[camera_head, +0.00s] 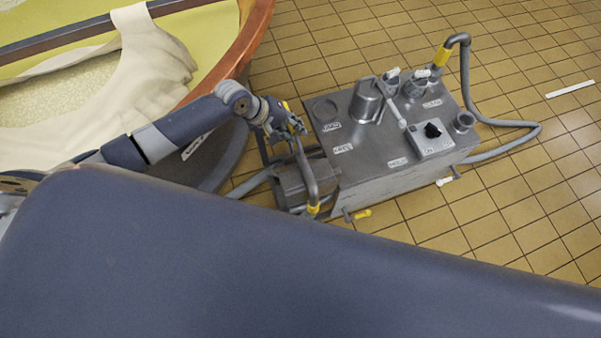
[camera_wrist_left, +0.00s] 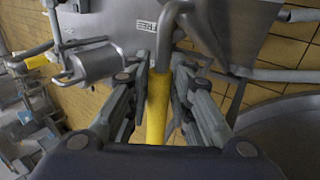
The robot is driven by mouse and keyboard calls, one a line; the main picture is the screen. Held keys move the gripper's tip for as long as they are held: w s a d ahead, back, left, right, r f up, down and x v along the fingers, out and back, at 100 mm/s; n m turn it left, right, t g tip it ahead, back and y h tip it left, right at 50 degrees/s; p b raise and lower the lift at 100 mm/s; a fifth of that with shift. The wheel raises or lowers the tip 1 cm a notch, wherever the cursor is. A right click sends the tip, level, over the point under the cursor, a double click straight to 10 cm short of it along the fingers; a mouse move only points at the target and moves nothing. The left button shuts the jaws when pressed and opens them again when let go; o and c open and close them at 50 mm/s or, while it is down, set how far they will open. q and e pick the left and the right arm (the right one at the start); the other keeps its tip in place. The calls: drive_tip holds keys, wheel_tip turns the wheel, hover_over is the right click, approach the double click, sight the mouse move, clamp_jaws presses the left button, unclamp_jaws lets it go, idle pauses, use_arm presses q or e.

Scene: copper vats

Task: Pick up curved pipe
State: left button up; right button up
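The curved pipe (camera_head: 307,172) is a grey bent tube with yellow ends at the left side of the grey metal machine. My left gripper (camera_head: 290,128) is at its upper end in the head view. In the left wrist view, the fingers of my left gripper (camera_wrist_left: 160,78) stand on both sides of the yellow sleeve of the curved pipe (camera_wrist_left: 157,105). The sleeve lies between them, very close to the pads. I cannot tell whether both pads press on it. The pipe's grey bend shows beyond the fingertips. My right gripper is not in view.
The grey machine (camera_head: 385,165) carries cylinders, labels and a black knob (camera_head: 432,130). Another bent pipe with a yellow sleeve (camera_head: 441,57) and a hose (camera_head: 520,135) are at its right. A wood-rimmed vat (camera_head: 225,60) stands left.

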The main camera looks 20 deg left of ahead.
use_arm(q)
clamp_jaws()
drive_tip(key=shift+w+r, duration=0.15)
drive_tip(key=shift+r, duration=0.35)
wheel_tip(320, 180, up, 17)
drive_tip(key=shift+r+p, duration=0.15)
drive_tip(key=shift+p, duration=0.25)
drive_tip(key=shift+d, duration=0.1)
